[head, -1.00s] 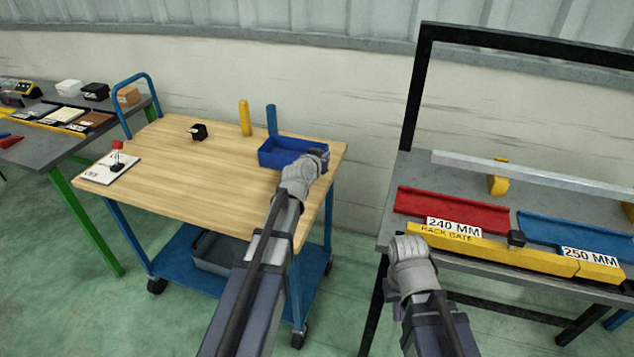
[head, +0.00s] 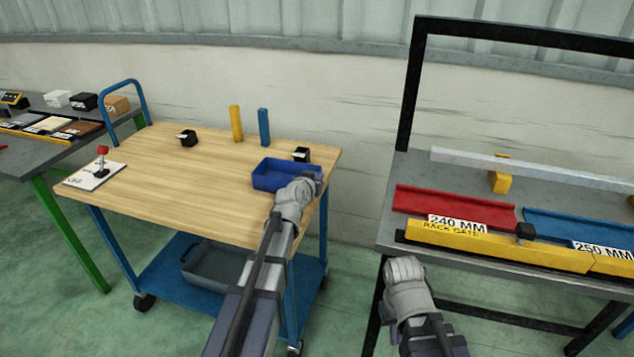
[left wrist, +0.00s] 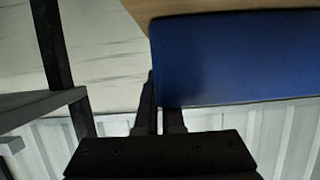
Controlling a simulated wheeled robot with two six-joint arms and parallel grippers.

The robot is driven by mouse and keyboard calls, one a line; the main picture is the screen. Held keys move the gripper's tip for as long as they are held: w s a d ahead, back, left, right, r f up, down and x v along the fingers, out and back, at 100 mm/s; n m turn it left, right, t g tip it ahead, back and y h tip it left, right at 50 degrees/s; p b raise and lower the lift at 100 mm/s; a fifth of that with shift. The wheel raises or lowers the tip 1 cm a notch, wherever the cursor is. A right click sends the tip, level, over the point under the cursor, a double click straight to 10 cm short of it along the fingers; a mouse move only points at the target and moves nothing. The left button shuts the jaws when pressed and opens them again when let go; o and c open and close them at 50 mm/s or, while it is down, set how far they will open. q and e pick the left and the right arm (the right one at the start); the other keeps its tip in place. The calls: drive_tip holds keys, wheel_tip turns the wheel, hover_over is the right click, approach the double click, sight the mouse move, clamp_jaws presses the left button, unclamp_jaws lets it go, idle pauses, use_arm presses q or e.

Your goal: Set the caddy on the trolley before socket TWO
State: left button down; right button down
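The caddy is an open blue tray (head: 272,187) at the right side of the wooden-topped trolley (head: 170,190). My left gripper (head: 316,178) is at its right end. In the left wrist view the left gripper's fingers (left wrist: 155,110) straddle the edge of the blue caddy (left wrist: 235,60), one finger partly hidden behind it. I cannot tell whether the caddy touches the trolley top. A small black block with a white label (head: 301,154) stands just behind the caddy; a similar one (head: 188,138) stands further left. Their labels are unreadable. My right gripper (head: 405,268) is before the rack; its fingers are hidden.
A yellow post (head: 236,123) and a blue post (head: 264,127) stand at the trolley's back edge. A white plate with a red-topped lever (head: 101,163) is at the left. The trolley's middle is clear. A rack with a red tray (head: 455,207) stands at the right.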

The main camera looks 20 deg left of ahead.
use_arm(q)
drive_tip(key=c, duration=1.5)
unclamp_jaws()
drive_tip(key=shift+f, duration=0.15)
drive_tip(key=o, duration=0.5)
drive_tip(key=shift+c, duration=0.2)
drive_tip(key=shift+r, duration=0.35)
drive_tip(key=p+v, duration=0.4)
drive_tip(key=v, duration=0.8)
drive_tip(key=shift+s+f, duration=0.1)
